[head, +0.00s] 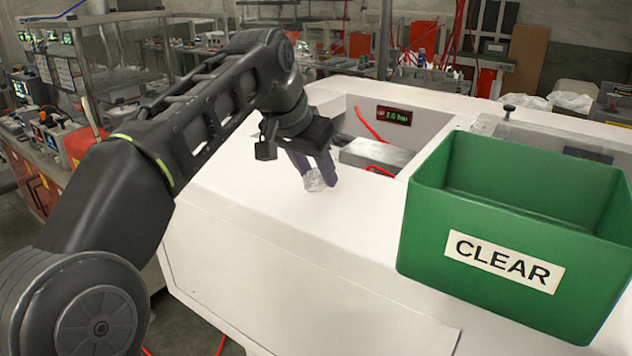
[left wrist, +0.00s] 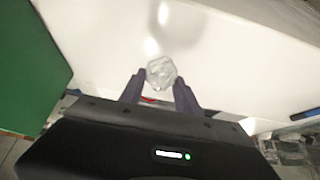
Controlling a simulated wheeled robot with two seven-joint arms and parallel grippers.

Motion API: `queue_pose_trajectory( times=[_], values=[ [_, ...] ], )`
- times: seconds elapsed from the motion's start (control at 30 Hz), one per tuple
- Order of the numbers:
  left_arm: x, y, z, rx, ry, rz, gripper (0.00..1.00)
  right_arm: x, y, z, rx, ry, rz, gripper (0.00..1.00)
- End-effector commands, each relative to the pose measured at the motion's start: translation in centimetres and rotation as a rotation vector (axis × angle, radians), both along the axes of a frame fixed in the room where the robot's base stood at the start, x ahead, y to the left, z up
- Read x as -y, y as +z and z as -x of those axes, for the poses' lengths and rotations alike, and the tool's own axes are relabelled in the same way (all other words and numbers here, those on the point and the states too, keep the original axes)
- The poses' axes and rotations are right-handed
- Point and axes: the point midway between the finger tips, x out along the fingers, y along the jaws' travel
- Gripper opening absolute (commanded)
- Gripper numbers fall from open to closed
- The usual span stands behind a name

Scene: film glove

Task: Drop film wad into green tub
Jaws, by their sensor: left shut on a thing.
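The film wad (head: 314,181) is a small crumpled, clear ball. My left gripper (head: 318,172) is shut on it, with the wad between its fingertips, over the white machine top. The left wrist view also shows the wad (left wrist: 161,72) between the fingertips of my left gripper (left wrist: 160,82). I cannot tell whether the wad touches the surface. The green tub (head: 500,262), labelled CLEAR, stands to the right of the gripper in the head view, open at the top. Its floor is hidden. A green side (left wrist: 30,70) shows at the left of the left wrist view. My right gripper is not in view.
The white machine top (head: 270,215) is bare around the gripper. Behind it is a recess with a metal block (head: 375,155), a red cable and a small red display (head: 394,116). Crowded benches fill the background.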

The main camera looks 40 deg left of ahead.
Motion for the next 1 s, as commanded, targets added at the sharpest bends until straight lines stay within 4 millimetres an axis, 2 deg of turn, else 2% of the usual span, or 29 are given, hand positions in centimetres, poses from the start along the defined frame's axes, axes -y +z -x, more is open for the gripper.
queue_pose_trajectory(
  times=[0.03,0.13,0.23,0.3,0.47,1.0],
  values=[
    [0.1,1.4,-0.1,0.005,-0.003,0.002,0.00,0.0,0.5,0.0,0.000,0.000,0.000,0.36],
    [0.1,3.8,-0.1,0.004,-0.002,0.002,0.00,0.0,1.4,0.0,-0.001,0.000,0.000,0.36],
    [0.0,5.8,0.0,0.001,0.000,0.001,0.00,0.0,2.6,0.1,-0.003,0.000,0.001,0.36],
    [0.0,6.4,0.0,0.000,0.000,0.000,0.00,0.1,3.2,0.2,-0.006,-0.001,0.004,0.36],
    [0.0,7.0,0.0,0.000,0.000,0.000,0.00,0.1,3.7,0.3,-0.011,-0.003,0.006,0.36],
    [0.0,6.8,0.0,0.000,0.000,0.000,0.00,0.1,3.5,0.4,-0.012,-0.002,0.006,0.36]
  ],
)
